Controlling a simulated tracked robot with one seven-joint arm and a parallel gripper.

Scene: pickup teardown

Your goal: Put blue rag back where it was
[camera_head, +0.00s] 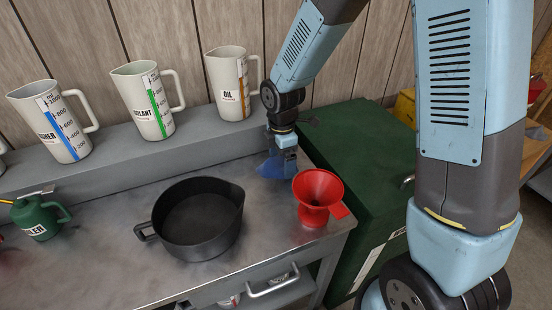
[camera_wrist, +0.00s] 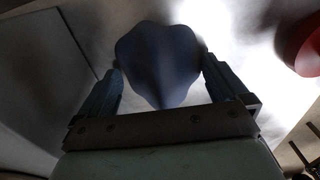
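The blue rag (camera_head: 268,169) is a crumpled lump at the back right of the metal bench, beside the grey ledge. My gripper (camera_head: 284,158) is over it, pointing down, and hides part of it. In the wrist view the rag (camera_wrist: 158,62) fills the space between my two fingers (camera_wrist: 161,75). The fingers stand wide apart, one on each side of it, and look open. Whether the tips touch the rag's sides is hard to tell. Whether the rag rests on the bench is not clear.
A red funnel (camera_head: 318,192) stands close right of the rag. A black pan (camera_head: 197,222) is at its left front. Jugs, including the oil jug (camera_head: 229,84), stand on the ledge (camera_head: 125,152). A green cabinet (camera_head: 362,150) adjoins the bench's right edge.

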